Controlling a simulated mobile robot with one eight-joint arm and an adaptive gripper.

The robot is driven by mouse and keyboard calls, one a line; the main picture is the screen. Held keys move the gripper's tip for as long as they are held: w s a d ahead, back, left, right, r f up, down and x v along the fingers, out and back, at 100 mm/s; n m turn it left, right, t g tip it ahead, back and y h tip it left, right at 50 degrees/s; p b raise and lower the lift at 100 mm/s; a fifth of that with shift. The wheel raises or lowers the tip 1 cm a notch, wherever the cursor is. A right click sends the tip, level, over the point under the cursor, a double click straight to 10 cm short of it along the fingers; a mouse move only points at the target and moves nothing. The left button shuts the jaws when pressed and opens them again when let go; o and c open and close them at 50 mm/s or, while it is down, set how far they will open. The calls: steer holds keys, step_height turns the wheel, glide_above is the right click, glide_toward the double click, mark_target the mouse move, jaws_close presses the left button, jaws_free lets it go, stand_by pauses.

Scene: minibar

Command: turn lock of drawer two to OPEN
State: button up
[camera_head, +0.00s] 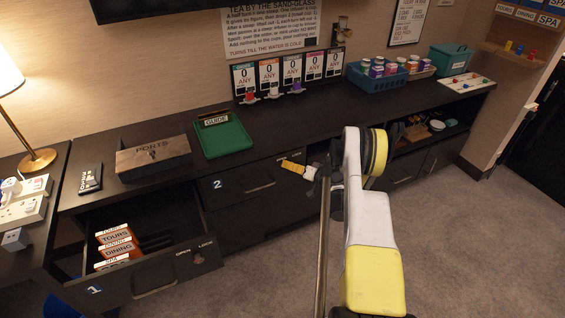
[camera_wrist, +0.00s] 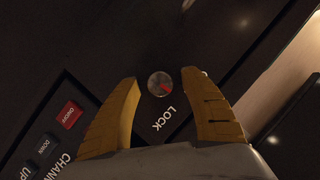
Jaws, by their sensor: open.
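Drawer two (camera_head: 225,200), dark with a white "2" label and a bar handle, is shut in the head view. My gripper (camera_head: 293,167) is at its upper right, and its lock is hidden there. In the wrist view the lock (camera_wrist: 160,84) is a round metal knob with a red mark that points toward the lower right, on the side of the word LOCK (camera_wrist: 164,118). The word OPEN is not visible there. My gripper (camera_wrist: 161,78) is open, with one yellow finger on each side of the knob. I cannot tell whether they touch it.
Drawer one (camera_head: 150,285) is pulled out at the lower left and holds labelled cards (camera_head: 118,248). A wooden PORTS box (camera_head: 153,156) and a green GUIDE tray (camera_head: 222,138) stand on the counter above. A button panel (camera_wrist: 48,145) shows at the wrist view's lower left.

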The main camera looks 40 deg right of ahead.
steer(key=shift+w, duration=0.1)
jaws_close()
stand_by(0.3)
steer(key=n+h, duration=0.1)
steer(key=n, duration=0.1)
steer(key=shift+a+r+n+g+h, duration=0.1)
steer(key=shift+n+g+h, duration=0.2)
steer(key=shift+g+h, duration=0.1)
steer(key=shift+n+g+h, duration=0.4)
steer(key=shift+n+h, duration=0.4)
steer(key=shift+n, duration=0.4)
